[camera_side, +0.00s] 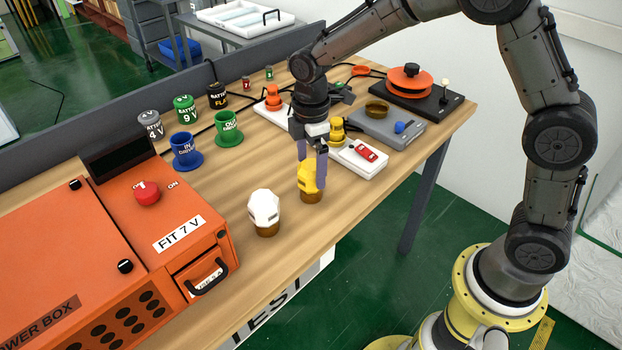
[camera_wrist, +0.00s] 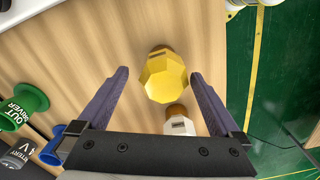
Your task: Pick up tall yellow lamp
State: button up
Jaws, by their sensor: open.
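The tall yellow lamp (camera_side: 311,180) stands upright on the wooden table near its front edge, a faceted yellow top on a brown base. In the wrist view the yellow lamp (camera_wrist: 164,78) lies between and slightly beyond the two purple finger tips. My gripper (camera_side: 312,170) is open, pointing down over the lamp, with its fingers at either side of the yellow top. The gripper also shows in the wrist view (camera_wrist: 158,75). I cannot tell whether a finger touches the lamp. The lamp's base is partly hidden in the wrist view.
A white faceted lamp (camera_side: 264,210) stands close by to the left. The orange power box (camera_side: 130,240) fills the left end. Blue (camera_side: 186,150) and green (camera_side: 228,128) holders stand farther back.

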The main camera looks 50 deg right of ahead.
aim_at(311, 183)
jog(key=shift+s+a+f, duration=0.1)
jog(key=shift+f, duration=1.25)
jog(key=shift+s+a+f, duration=0.1)
jog(key=shift+f, duration=1.2)
jog(key=c, duration=1.4)
jog(key=shift+r, duration=0.15)
jog(key=shift+w+r, duration=0.1)
jog(key=shift+r, duration=0.45)
jog(key=s+d+r, duration=0.2)
jog(key=s+r, duration=0.9)
jog(key=s, duration=0.3)
jog(key=shift+d+r, duration=0.25)
jog(key=shift+r, duration=0.1)
